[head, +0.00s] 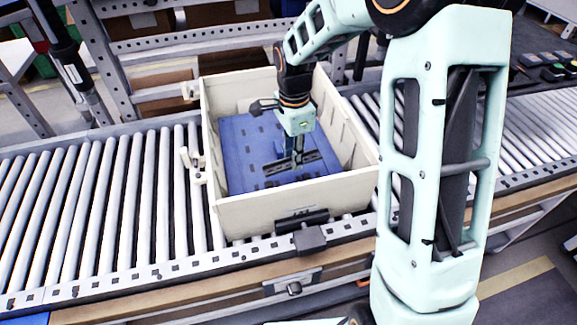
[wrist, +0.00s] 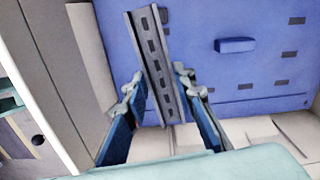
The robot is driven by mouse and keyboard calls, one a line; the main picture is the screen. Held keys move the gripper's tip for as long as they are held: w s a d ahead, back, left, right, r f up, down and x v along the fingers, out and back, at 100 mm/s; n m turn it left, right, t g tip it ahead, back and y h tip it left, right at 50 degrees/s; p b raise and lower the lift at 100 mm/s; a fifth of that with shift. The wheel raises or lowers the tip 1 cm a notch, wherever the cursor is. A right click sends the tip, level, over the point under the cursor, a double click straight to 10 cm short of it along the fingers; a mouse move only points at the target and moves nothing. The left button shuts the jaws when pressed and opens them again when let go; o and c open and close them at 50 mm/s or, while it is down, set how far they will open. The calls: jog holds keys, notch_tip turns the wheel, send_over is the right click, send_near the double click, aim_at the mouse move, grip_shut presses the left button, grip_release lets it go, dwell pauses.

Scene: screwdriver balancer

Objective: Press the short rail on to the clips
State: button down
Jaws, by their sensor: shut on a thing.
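The short rail (head: 306,158) is a dark slotted metal strip, and it also shows in the wrist view (wrist: 152,55). My gripper (head: 296,160) points down inside the crate and is shut on the rail. In the wrist view my gripper's fingertips (wrist: 161,84) stand on either side of the rail. The rail is over the near right part of the blue panel (head: 240,150). A small raised blue block (wrist: 235,45), perhaps a clip, stands on the panel to the right of the rail. I cannot tell whether the rail touches any clips beneath it.
A cream crate (head: 260,214) surrounds the panel, its walls close around my gripper. It stands on a roller conveyor (head: 100,200) with free rollers on both sides. A metal frame (head: 190,42) stands behind.

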aim_at(289, 160)
jog(key=shift+w+a+f+m+b, duration=0.1)
jog(key=shift+a+f+m+b, duration=0.15)
jog(key=shift+f+m, duration=0.25)
jog(key=shift+a+f+m+b, duration=0.15)
jog(key=shift+a+f+m, duration=0.15)
jog(key=shift+f+m, duration=0.15)
jog(key=shift+f+b, duration=1.05)
jog(key=shift+f, duration=0.8)
jog(key=shift+f+b, duration=0.8)
jog(key=shift+b, duration=0.05)
jog(key=c, duration=1.5)
grip_release()
notch_tip(289, 160, up, 12)
jog(key=shift+r, duration=0.1)
